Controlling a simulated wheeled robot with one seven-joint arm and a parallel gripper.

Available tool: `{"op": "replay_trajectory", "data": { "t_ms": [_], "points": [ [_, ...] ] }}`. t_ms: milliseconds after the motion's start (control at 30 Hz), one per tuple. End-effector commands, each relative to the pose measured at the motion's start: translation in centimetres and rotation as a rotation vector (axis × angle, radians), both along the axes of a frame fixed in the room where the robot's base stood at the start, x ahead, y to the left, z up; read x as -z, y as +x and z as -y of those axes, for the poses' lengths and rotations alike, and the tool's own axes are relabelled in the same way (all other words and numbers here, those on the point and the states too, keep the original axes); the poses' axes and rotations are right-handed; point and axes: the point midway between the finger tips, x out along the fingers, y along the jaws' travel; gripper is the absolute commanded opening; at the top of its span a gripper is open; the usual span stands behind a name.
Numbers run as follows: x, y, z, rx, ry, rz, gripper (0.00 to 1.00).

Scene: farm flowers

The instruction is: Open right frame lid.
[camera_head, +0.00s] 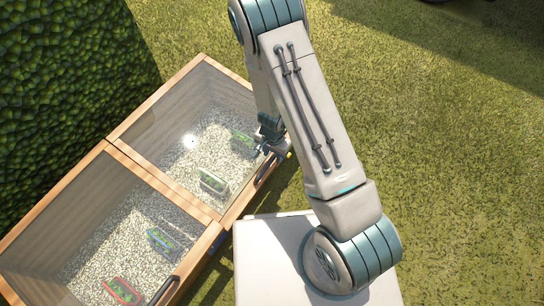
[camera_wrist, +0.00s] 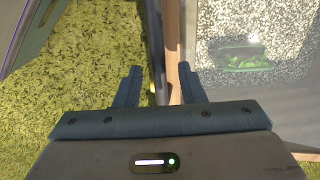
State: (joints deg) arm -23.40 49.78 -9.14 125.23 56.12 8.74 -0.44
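The right frame lid (camera_head: 196,85) is a pane of glass in a wooden rim, lying shut over its bed in the head view. Its dark bar handle (camera_head: 264,171) is on the edge nearest me. My gripper (camera_head: 273,150) is at that edge, close to the handle and partly hidden by my arm. In the wrist view my gripper (camera_wrist: 158,78) is open, its two blue-grey fingers apart. The dark handle bar (camera_wrist: 155,45) runs lengthwise in the gap between them, beside the wooden rim (camera_wrist: 173,40). Contact with the fingers cannot be told.
The left frame lid (camera_head: 95,215) is also shut, with its own handle (camera_head: 163,291). Green-filled trays (camera_head: 213,182) lie on pale gravel under the glass. A hedge (camera_head: 65,90) stands behind the frames. Open grass (camera_head: 450,150) lies to the right.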

Motion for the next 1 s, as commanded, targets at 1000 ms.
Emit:
{"op": "replay_trajectory", "data": {
  "t_ms": [1000],
  "points": [
    [-1.3, 0.2, 0.2, 0.01, -0.011, -0.015, 0.0]
  ]
}}
